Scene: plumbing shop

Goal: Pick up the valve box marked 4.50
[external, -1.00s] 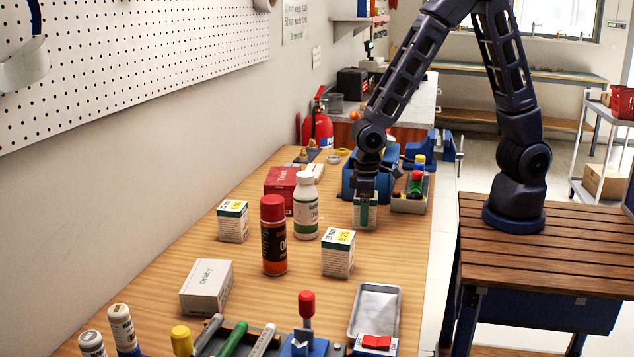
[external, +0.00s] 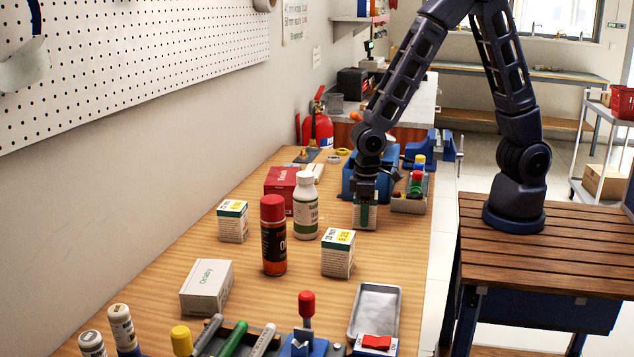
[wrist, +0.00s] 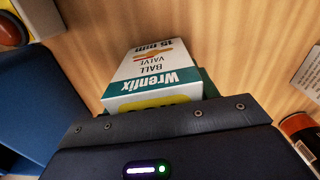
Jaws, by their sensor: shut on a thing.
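My gripper (external: 365,203) points down and is shut on a white and green valve box (external: 371,222) near the right edge of the workbench. In the wrist view the held box (wrist: 155,70) reads Wrenfix ball valve 15 mm. A yellow label shows at its near edge, but its price is hidden. The box appears to stand on the wood. Two similar boxes with yellow price labels stand apart from it: one nearer the camera (external: 338,255) and one to the left (external: 232,222). Their prices are too small to read surely.
A white bottle (external: 306,208), a red-capped can (external: 273,240), a red box (external: 281,184) and a white carton (external: 207,287) stand to the left. Bare wood lies between them.

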